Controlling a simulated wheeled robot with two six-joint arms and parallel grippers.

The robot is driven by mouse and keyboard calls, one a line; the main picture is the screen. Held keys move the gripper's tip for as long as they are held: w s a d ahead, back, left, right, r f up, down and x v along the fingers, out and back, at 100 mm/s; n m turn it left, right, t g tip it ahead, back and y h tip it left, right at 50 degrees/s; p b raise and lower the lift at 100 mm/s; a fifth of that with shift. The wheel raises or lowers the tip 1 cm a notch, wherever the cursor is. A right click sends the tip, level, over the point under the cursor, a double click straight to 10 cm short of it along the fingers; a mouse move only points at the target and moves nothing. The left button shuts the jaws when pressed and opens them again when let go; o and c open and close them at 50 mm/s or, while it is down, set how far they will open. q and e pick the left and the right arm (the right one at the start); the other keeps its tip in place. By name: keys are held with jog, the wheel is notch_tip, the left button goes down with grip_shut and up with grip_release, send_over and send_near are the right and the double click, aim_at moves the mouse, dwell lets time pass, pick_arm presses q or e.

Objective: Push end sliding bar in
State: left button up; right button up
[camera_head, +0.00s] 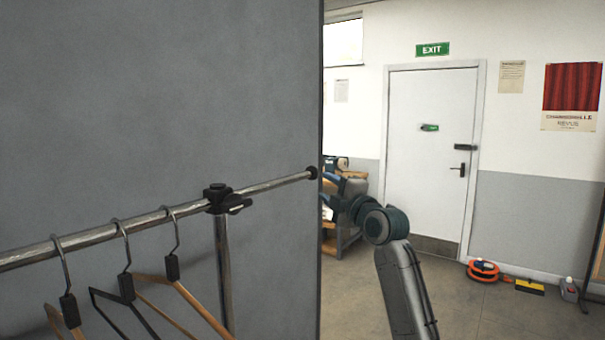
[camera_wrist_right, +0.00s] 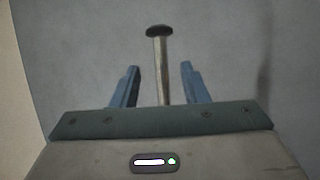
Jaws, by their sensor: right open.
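The end sliding bar (camera_head: 275,184) is a thin chrome tube sticking out to the right from a black clamp (camera_head: 216,198) on the clothes rail. Its black end cap (camera_head: 313,172) is at the tip, and a good length of bar shows outside the clamp. In the right wrist view the bar (camera_wrist_right: 162,75) and its round cap (camera_wrist_right: 159,31) appear between my two blue fingers. My right gripper (camera_wrist_right: 158,68) is open there, with gaps on both sides of the bar. In the head view my right gripper (camera_head: 329,192) is near the cap, partly lost against the shelf. My left gripper is not in view.
Several hangers (camera_head: 125,287) hang on the thicker rail (camera_head: 90,238) at left. An upright post (camera_head: 224,270) stands below the clamp. A grey partition (camera_head: 150,90) rises behind the rack. Open floor (camera_head: 455,310) lies at right, before a white exit door (camera_head: 428,150).

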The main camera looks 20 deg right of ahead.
aim_at(309, 176)
jog(key=x, duration=0.1)
jog(key=p+x, duration=0.2)
jog(key=x, duration=0.1)
jog(key=shift+a+r, duration=0.25)
jog(key=shift+r, duration=0.05)
jog(key=x, duration=0.1)
jog(key=p+x, duration=0.2)
jog(key=x, duration=0.1)
jog(key=shift+w+d+f, duration=0.1)
jog(key=shift+w+f, duration=0.1)
jog(key=shift+f, duration=0.05)
jog(key=shift+w+r, duration=0.1)
jog(key=shift+w, duration=0.5)
jog(key=shift+w+a+p, duration=0.2)
jog(key=shift+a+p, duration=0.05)
jog(key=shift+p, duration=0.05)
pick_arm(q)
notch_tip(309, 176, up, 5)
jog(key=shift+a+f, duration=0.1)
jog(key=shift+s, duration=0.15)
pick_arm(e)
jog(key=shift+c, duration=0.4)
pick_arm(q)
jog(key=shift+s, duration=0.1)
pick_arm(e)
grip_shut()
